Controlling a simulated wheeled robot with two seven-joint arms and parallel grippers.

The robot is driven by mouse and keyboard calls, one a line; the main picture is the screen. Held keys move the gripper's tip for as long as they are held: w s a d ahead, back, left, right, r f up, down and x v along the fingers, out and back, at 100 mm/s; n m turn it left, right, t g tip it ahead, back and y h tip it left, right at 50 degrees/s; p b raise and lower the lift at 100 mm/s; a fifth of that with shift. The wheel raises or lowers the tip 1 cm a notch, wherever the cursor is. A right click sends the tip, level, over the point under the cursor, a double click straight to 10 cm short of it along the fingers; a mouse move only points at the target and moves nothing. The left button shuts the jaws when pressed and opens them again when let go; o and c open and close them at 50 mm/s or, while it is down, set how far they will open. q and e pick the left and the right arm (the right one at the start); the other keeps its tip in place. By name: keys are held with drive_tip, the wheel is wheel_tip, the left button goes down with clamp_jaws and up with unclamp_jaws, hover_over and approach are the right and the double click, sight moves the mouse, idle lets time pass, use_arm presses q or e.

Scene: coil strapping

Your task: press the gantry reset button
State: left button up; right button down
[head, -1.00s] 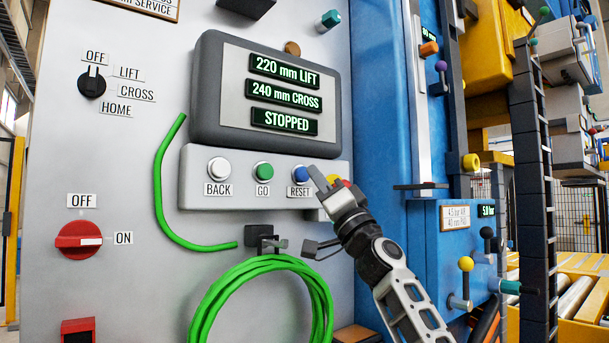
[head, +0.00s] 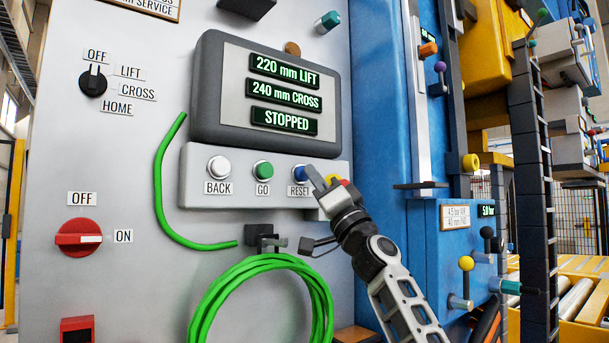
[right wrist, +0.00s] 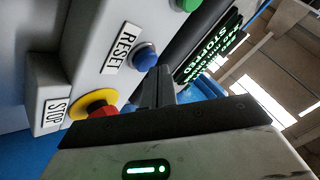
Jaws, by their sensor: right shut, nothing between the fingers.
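The blue reset button (head: 301,173) sits at the right end of the button row on the grey panel, above its RESET label (head: 299,190). In the right wrist view the blue button (right wrist: 145,57) shows beside the RESET label (right wrist: 122,47). My right gripper (head: 312,171) is shut and empty. Its fingertips are at the right edge of the button in the head view. In the right wrist view the fingertips (right wrist: 154,76) lie close to the button; I cannot tell whether they touch it. My left gripper is not in view.
The white BACK button (head: 219,165) and green GO button (head: 263,169) are to the left. A red and yellow stop button (right wrist: 97,105) is close by my right gripper. The display (head: 284,95) above reads STOPPED. A green hose coil (head: 208,305) hangs below.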

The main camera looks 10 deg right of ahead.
drive_tip(key=shift+w+a+b, duration=0.15)
drive_tip(key=shift+w+b, duration=0.3)
idle(0.5)
drive_tip(key=shift+s+d, duration=0.25)
drive_tip(key=shift+s, duration=0.6)
drive_tip(key=shift+p, duration=0.35)
drive_tip(key=s+p, duration=0.1)
drive_tip(key=s+d+p, duration=0.1)
drive_tip(key=s+p, duration=0.1)
drive_tip(key=s+d+p, duration=0.1)
drive_tip(key=shift+s, duration=0.3)
idle(0.4)
